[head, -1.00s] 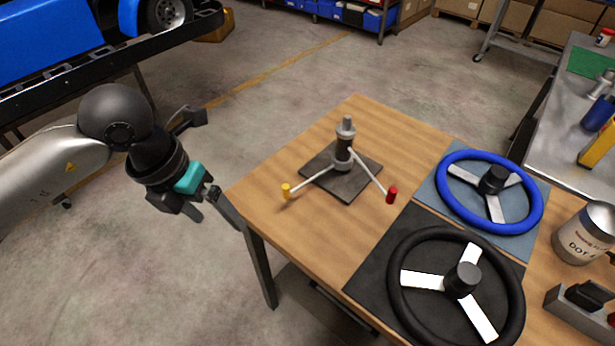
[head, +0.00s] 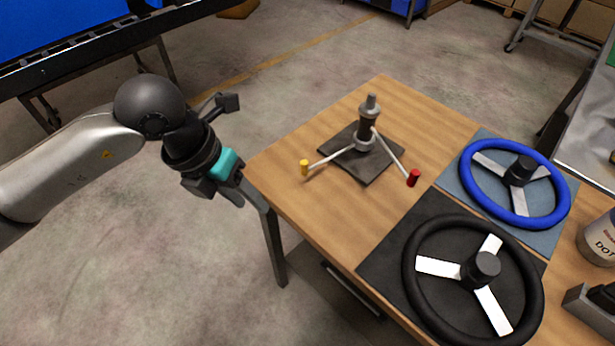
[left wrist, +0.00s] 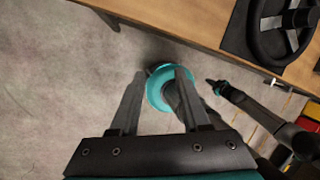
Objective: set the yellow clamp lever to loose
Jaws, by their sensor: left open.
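The yellow clamp lever (head: 304,168) is a pale rod with a yellow knob, reaching left and forward from the grey clamp collar (head: 365,140) on the upright post. A second lever with a red knob (head: 413,178) reaches right and forward. The post stands on a dark square plate (head: 380,165) on the wooden table. My left gripper (head: 236,196) is off the table's left edge, left of the yellow knob and apart from it. Its fingers stand open and empty in the left wrist view (left wrist: 160,75). What seems to be my right gripper (left wrist: 215,86) shows small there.
A black steering wheel (head: 408,275) lies on a dark mat and a blue steering wheel (head: 560,205) on a blue-grey mat, right of the stand. A can (head: 600,240) stands at the right. The table's left corner (head: 252,164) is close to my left gripper. Floor left of it is clear.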

